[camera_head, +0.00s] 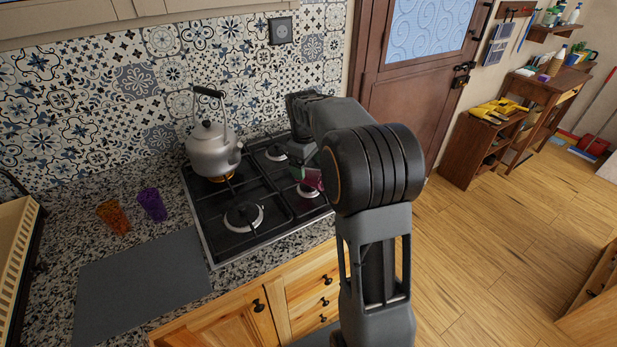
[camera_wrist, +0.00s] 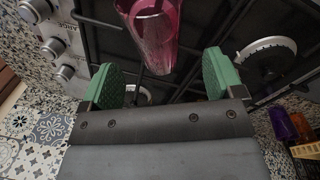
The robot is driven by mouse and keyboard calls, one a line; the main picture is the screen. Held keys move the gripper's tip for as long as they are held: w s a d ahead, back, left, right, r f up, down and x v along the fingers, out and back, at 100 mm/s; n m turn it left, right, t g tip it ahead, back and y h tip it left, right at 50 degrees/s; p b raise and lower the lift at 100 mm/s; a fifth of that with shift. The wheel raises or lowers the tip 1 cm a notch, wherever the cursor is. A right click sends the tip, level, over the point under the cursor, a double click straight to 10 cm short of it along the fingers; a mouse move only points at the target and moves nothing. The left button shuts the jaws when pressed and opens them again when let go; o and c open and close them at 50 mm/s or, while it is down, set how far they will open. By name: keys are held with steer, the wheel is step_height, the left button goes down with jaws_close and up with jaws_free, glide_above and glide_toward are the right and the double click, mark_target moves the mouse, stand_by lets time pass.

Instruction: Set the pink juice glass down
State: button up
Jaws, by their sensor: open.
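The pink juice glass (camera_wrist: 150,30) is clear pink and shows at the top middle of the wrist view, above the black hob grate. It lies ahead of and between the two green pads of my gripper (camera_wrist: 160,79), with a gap on both sides. My gripper is open. In the head view the pink glass (camera_head: 313,179) is a small pink patch over the right part of the hob, mostly hidden by my arm. A green pad of my gripper (camera_head: 298,173) shows beside it. I cannot tell whether the glass rests on the grate.
A silver kettle (camera_head: 212,150) stands on the back left burner of the hob (camera_head: 211,227). An orange glass (camera_head: 113,217) and a purple glass (camera_head: 152,204) stand on the counter left of it. A bare grey mat (camera_head: 143,283) lies in front of them.

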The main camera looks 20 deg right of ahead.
mark_target(309, 171)
steer(key=shift+w+d+f+p, duration=0.1)
steer(key=shift+d+f+p, duration=0.1)
steer(key=shift+f, duration=1.3)
steer(key=shift+d+f+p, duration=0.1)
steer(key=shift+d+f, duration=0.05)
steer(key=shift+f, duration=1.35)
steer(key=c, duration=1.1)
steer(key=shift+r, duration=0.1)
